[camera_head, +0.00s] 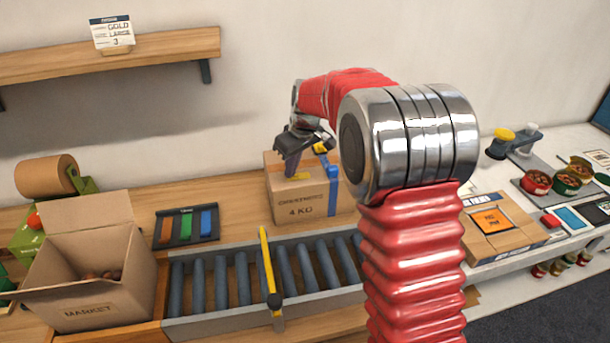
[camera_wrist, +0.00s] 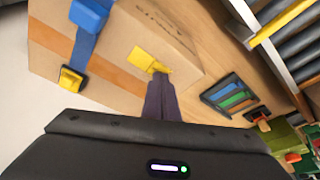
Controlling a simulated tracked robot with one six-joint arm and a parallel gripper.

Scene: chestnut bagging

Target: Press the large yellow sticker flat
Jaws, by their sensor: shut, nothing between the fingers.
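A closed cardboard box (camera_head: 310,195) marked "4 KG" stands on the wooden bench behind the rollers, with a blue strap (camera_head: 333,187) around it. The yellow sticker (camera_head: 300,177) shows on the box at my fingertips. In the wrist view the sticker (camera_wrist: 141,57) lies on the cardboard, with a narrow part reaching to the right by the fingertips. My gripper (camera_head: 291,172) is shut and empty, its fingertips at the sticker's lower edge. They hide part of it in the wrist view (camera_wrist: 158,76). I cannot tell whether the sticker lies fully flat.
A yellow-and-black buckle (camera_wrist: 70,79) sits on the strap. A roller conveyor (camera_head: 215,285) with a yellow bar (camera_head: 267,262) lies in front. An open "MARKET" box (camera_head: 85,303) stands left. A dark tray (camera_head: 187,226) of coloured strips lies left of the strapped box. A shelf (camera_head: 160,46) hangs above.

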